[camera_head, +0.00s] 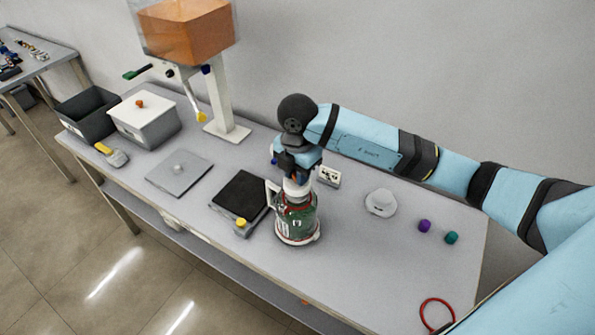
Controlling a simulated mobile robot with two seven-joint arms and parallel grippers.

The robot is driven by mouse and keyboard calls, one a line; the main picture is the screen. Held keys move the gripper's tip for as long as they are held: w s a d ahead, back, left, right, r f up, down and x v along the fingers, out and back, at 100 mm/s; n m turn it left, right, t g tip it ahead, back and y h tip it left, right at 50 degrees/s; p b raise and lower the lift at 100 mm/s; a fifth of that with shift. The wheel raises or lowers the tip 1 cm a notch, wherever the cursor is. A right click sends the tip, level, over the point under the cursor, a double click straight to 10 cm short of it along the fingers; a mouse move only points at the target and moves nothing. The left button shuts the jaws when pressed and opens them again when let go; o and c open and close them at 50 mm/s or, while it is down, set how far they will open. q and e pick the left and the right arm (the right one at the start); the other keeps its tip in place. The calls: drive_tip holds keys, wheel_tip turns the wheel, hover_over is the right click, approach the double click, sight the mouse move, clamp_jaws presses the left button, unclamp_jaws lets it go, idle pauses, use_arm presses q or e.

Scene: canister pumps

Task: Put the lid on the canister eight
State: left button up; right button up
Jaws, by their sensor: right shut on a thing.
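The green canister (297,222) stands upright on the table near its front edge, with a white base, a red ring and a pale side handle. I cannot read a number on it. My right gripper (296,178) points down right above it and is shut on a white top piece (297,189), which looks like the lid. The piece is at the canister's mouth; whether it is fully seated is hidden. A separate white round cap-like object (380,202) lies to the right. My left gripper is not in view.
A black-topped scale (240,194) stands just left of the canister, with a grey plate (179,172) farther left. A small white box (329,175) stands behind. Purple (424,226) and teal (451,237) knobs lie right. Table (350,255) in front right is clear.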

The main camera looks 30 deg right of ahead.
drive_tip(key=shift+f+b, duration=0.5)
drive_tip(key=shift+f, duration=0.5)
idle(1.2)
drive_tip(key=o, duration=1.5)
drive_tip(key=shift+c, duration=0.2)
drive_tip(key=shift+r, duration=0.1)
drive_tip(key=shift+r+p, duration=2.5)
drive_tip(key=shift+r, duration=0.95)
clamp_jaws()
drive_tip(key=shift+f, duration=0.2)
drive_tip(key=shift+f+b, duration=1.75)
drive_tip(key=shift+f, duration=0.65)
